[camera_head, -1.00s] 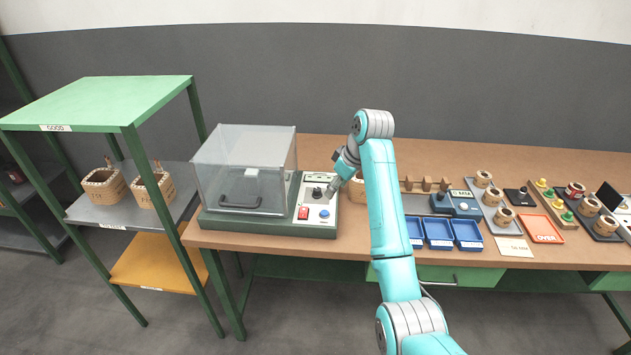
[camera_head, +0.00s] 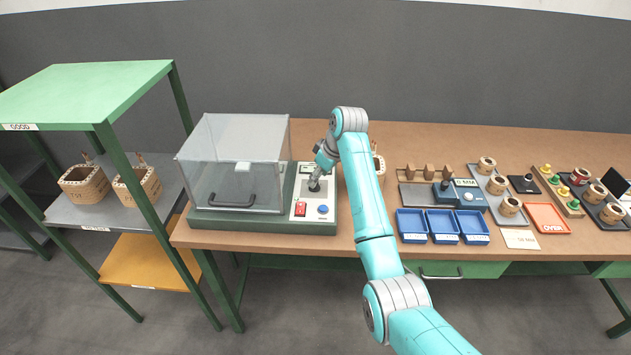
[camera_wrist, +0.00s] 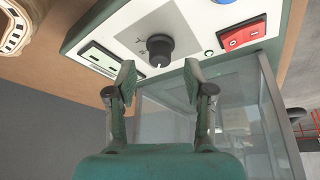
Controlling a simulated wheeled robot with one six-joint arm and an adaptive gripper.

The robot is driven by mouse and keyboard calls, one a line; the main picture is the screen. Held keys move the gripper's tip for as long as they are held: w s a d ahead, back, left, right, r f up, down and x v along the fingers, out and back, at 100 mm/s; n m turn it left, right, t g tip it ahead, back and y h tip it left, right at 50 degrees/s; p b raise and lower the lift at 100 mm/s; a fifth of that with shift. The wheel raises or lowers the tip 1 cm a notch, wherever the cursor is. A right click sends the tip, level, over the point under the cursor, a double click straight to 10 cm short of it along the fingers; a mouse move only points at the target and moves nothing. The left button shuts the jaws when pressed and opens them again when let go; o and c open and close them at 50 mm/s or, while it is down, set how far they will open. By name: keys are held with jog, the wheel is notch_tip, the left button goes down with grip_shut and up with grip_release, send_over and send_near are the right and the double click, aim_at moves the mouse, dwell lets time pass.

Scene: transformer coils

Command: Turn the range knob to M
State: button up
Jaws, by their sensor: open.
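The range knob (camera_wrist: 159,47) is black and round, on a grey plate of the white control panel in the wrist view. Its white pointer mark faces the lower edge of that view, between my fingers. Small letters stand on the plate to its left, too small to read surely. My gripper (camera_wrist: 160,80) is open, one finger to each side of the knob's line, with the knob ahead of the fingertips and not clearly touched. In the head view my gripper (camera_head: 316,182) is over the panel (camera_head: 326,226) and hides most of the knob.
The red rocker switch (camera_wrist: 242,35) sits right of the knob in the wrist view. A blue button (camera_head: 323,209) is on the panel's front part. A clear box with a handle (camera_head: 233,201) stands left of the panel. Blue trays (camera_head: 443,239) lie to the right.

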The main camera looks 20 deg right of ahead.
jog(key=shift+x, duration=1.8)
grip_shut()
